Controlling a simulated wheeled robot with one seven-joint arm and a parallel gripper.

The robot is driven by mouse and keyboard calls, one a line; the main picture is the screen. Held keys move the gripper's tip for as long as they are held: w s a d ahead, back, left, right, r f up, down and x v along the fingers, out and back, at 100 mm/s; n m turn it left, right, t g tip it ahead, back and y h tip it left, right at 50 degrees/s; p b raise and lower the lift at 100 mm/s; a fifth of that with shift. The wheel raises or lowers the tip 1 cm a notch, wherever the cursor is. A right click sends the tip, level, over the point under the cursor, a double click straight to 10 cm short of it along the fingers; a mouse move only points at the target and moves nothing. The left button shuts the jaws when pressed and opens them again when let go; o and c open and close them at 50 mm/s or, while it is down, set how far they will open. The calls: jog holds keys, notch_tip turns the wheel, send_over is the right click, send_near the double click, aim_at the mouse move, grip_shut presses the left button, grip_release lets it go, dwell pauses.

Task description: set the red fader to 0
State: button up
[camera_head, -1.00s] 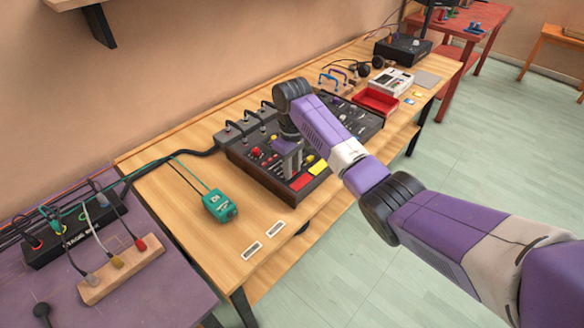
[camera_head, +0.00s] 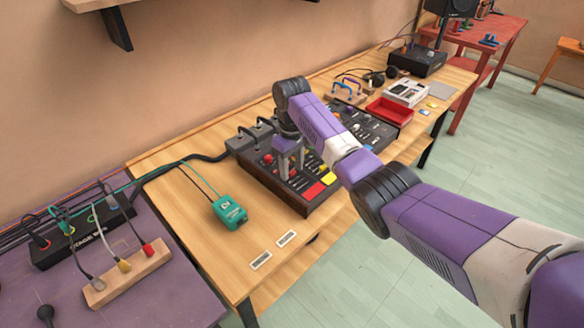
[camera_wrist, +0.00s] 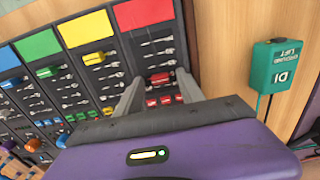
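The mixer (camera_head: 258,180) is a dark panel with columns of coloured parts on the table. In the wrist view, the red fader (camera_wrist: 160,78) is a small red cap in the column under the red pad (camera_wrist: 145,13). My gripper (camera_wrist: 159,77) is over that column, its two grey fingers apart on either side of the red cap, with gaps between. I cannot tell whether either finger touches the cap. In the head view my gripper (camera_head: 290,167) points down over the mixer's left part and hides the fader. The fader's scale marks are too small to read.
Yellow (camera_wrist: 86,28), green (camera_wrist: 37,45) and blue fader columns lie left of the red one. Several small red knobs (camera_wrist: 165,100) sit below it. A green DI box (camera_head: 229,212) with cables stands beside the mixer. Cables plug into the mixer's back edge.

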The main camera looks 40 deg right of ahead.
aim_at(291, 171)
jog(key=shift+r, duration=0.1)
notch_tip(291, 171, up, 8)
jog(key=shift+f+b, duration=0.2)
jog(key=shift+b, duration=0.1)
dwell(0.3)
jog(key=shift+w, duration=0.1)
dwell(0.3)
